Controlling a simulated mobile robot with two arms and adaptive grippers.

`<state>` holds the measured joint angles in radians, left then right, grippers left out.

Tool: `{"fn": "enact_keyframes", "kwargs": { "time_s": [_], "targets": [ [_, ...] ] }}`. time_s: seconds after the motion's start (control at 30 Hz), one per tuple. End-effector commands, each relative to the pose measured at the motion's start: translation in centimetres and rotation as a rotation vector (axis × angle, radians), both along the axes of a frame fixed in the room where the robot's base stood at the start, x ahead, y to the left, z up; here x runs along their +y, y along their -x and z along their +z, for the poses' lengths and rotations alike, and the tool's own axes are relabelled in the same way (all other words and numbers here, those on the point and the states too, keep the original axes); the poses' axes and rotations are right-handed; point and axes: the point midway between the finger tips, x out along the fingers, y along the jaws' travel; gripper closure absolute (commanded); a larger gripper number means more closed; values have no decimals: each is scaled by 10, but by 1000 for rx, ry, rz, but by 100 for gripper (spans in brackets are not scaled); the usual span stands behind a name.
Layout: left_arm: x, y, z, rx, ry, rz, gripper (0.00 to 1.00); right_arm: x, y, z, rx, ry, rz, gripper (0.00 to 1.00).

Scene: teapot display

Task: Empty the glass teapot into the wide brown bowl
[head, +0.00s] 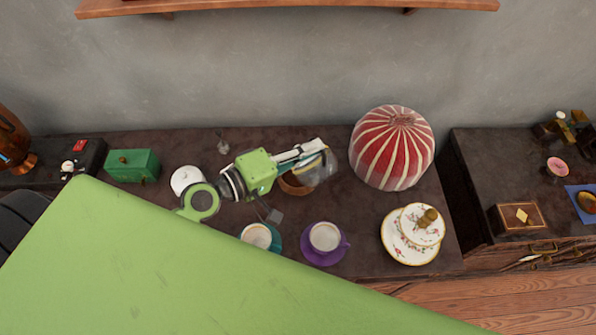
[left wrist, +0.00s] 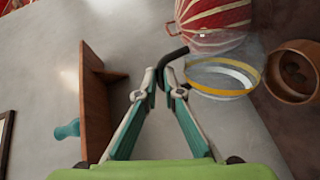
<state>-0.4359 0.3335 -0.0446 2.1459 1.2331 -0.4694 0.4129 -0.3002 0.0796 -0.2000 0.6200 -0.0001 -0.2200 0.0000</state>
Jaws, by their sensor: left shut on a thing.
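The clear glass teapot (head: 325,170) hangs from my left gripper (head: 320,147), above and right of the wide brown bowl (head: 291,187) in the head view. In the left wrist view, my left gripper (left wrist: 163,78) is shut on the teapot's dark handle (left wrist: 175,54). The glass teapot (left wrist: 222,84) has a yellow band and looks tipped over. The brown bowl (left wrist: 284,84) shows close beside it, its edge running out of the picture. In the head view, the gripper and teapot hide part of the bowl. I cannot tell whether liquid remains in the teapot.
A teal cup (head: 258,236), a purple cup (head: 325,238) and a flowered lidded dish (head: 411,241) line the front. A white round thing (head: 186,179) and a green box (head: 132,166) are left.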

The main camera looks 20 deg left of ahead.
Motion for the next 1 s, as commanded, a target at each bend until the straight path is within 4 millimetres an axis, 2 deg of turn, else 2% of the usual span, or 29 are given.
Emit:
{"fn": "enact_keyframes", "kwargs": {
  "time_s": [0.27,1.0],
  "targets": [
    [-31,23,-12,-79,-102,3,100,0,0,-10,0,0,0,60],
    [-92,67,-84,-387,-525,0,100,0,0,-66,0,1,0,60]
  ]
}}
